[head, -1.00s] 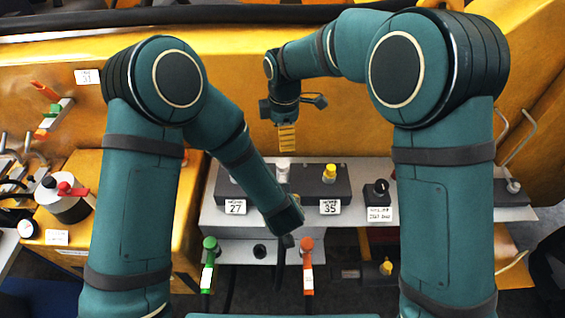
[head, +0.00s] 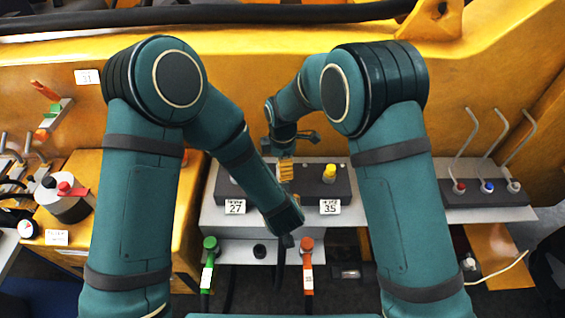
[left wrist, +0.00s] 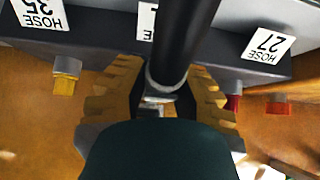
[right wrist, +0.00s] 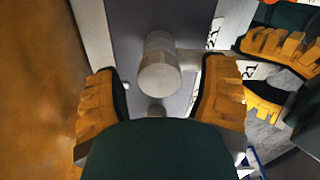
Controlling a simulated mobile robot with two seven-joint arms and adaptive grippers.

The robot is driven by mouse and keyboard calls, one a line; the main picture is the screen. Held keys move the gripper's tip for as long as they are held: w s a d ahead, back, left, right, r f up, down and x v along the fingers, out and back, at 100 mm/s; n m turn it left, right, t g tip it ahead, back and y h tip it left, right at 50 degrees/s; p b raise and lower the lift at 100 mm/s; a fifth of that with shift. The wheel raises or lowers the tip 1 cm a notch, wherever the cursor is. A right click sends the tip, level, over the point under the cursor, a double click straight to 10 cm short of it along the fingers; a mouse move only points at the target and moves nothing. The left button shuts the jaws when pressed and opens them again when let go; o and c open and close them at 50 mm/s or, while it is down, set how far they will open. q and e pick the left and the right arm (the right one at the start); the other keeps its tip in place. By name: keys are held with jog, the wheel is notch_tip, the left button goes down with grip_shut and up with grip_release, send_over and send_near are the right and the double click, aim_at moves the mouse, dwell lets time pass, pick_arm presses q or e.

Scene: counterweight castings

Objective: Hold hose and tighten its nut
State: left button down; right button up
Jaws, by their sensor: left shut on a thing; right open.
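The black hose (left wrist: 185,35) runs between the ridged yellow fingers of my left gripper (left wrist: 160,85), which is shut on it. In the head view my left wrist hangs in front of the grey manifold block (head: 316,188), and its fingers are mostly hidden. My right gripper (right wrist: 162,75) is open. In the right wrist view a pale grey round fitting (right wrist: 158,62), seemingly the nut, stands between its fingers, with no clear contact. The head view shows the right gripper (head: 286,171) at the block's middle, hiding that fitting. My left fingers show at the right wrist view's right edge.
A yellow-capped port (head: 329,173) stands close right of my right gripper. Labels 27 (head: 235,206) and 35 (head: 329,206) are on the block's front. Green (head: 209,245) and orange (head: 307,247) handles sit below. Three bent levers (head: 487,150) stand at the right.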

jog(key=c, duration=1.2)
jog(key=shift+m, duration=0.4)
jog(key=m, duration=0.5)
jog(key=shift+m, duration=0.3)
jog(key=m, duration=1)
jog(key=shift+m, duration=0.4)
jog(key=m, duration=0.5)
jog(key=shift+m, duration=0.4)
grip_shut()
